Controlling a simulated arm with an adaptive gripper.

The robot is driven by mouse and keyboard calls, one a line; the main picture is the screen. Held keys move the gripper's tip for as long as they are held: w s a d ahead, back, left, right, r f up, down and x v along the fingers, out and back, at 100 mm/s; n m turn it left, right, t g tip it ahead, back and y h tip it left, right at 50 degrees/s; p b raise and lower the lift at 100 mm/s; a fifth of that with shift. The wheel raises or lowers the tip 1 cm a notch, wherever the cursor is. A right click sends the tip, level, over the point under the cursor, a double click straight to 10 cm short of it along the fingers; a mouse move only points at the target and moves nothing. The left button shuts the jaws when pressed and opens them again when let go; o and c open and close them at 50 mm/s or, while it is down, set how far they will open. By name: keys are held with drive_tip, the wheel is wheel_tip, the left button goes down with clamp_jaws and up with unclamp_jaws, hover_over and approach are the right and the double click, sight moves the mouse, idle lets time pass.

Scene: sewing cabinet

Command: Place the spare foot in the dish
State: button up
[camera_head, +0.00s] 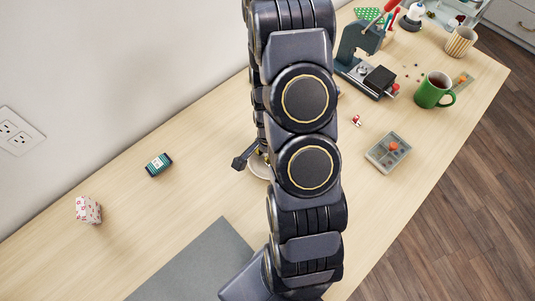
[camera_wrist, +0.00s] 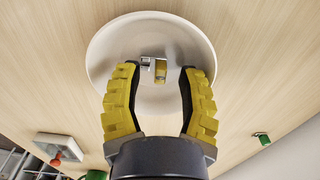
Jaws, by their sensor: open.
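A round white dish (camera_wrist: 112,85) fills the middle of the wrist view. In the head view only the dish's edge (camera_head: 257,168) shows beside my arm, which hides the rest. A small silver piece with a yellowish part, apparently the spare foot (camera_wrist: 160,70), appears against the dish's inside in the wrist view. I cannot tell for sure whether it rests on the dish floor. My gripper (camera_wrist: 158,82) has its two yellow-padded fingers spread over the dish, one on each side of the piece, with gaps visible. In the head view my arm mostly hides the gripper.
A grey compartment tray (camera_head: 377,157) holds an orange item. A green mug (camera_head: 433,90) and a sewing machine (camera_head: 358,50) stand farther back. A small red-and-white item (camera_head: 357,120) lies nearby. A dark green box (camera_head: 158,165) and a patterned block (camera_head: 88,209) lie left, with bare table between.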

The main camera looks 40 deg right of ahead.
wheel_tip(320, 180, up, 7)
idle(0.4)
idle(0.4)
